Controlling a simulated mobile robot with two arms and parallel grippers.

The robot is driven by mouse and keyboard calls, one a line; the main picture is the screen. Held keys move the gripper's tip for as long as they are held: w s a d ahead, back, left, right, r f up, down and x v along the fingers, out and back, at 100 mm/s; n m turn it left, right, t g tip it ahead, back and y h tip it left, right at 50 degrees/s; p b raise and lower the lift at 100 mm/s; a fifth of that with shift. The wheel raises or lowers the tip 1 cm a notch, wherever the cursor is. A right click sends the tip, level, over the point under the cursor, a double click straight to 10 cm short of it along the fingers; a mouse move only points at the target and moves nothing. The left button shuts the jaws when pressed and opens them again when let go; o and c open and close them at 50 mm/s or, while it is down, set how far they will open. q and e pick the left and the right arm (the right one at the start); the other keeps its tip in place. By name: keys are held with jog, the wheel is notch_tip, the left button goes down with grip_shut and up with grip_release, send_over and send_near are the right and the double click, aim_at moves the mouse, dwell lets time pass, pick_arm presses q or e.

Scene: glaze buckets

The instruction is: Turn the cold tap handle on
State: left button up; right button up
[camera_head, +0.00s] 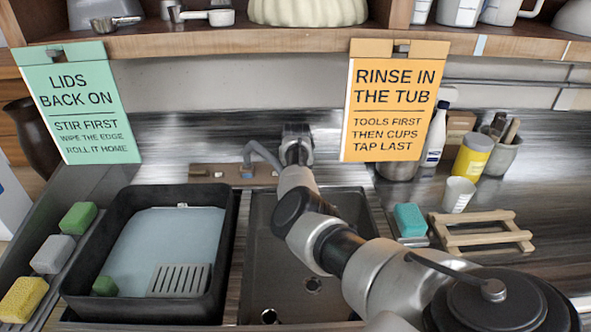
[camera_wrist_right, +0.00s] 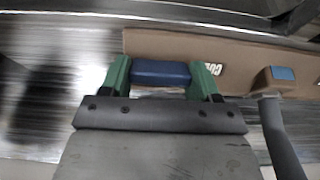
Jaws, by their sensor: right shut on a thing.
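The tap's brown base board (camera_head: 215,173) stands behind the sink, with a grey curved spout (camera_head: 262,153) on it. In the right wrist view the board (camera_wrist_right: 240,52) carries a partly covered label (camera_wrist_right: 208,69) that starts with "CO". The blue cold tap handle (camera_wrist_right: 161,72) sits between the green fingers of my right gripper (camera_wrist_right: 161,75), which is shut on it. The spout (camera_wrist_right: 280,135) is to the right of the gripper there. In the head view my right arm reaches over the sink and hides the handle and fingertips. My left gripper is not in view.
A black tub (camera_head: 222,235) with pale blue water stands left of the steel sink (camera_head: 262,255). Sponges (camera_head: 52,253) line the far left. A teal sponge (camera_head: 409,219), a wooden rack (camera_head: 480,236), a cup (camera_head: 458,193) and bottles are at right. Signs hang from the shelf (camera_head: 290,42).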

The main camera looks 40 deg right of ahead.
jog(key=shift+n, duration=0.3)
jog(key=shift+r+n+g+h+p, duration=0.15)
jog(key=shift+n+g+h+p, duration=0.15)
jog(key=shift+n+p, duration=0.8)
jog(key=n+p, duration=0.1)
jog(key=n, duration=0.3)
jog(key=shift+a+h+p, duration=0.1)
jog(key=shift+h+p, duration=0.2)
jog(key=shift+h, duration=0.1)
jog(key=shift+w, duration=0.1)
jog(key=o, duration=0.9)
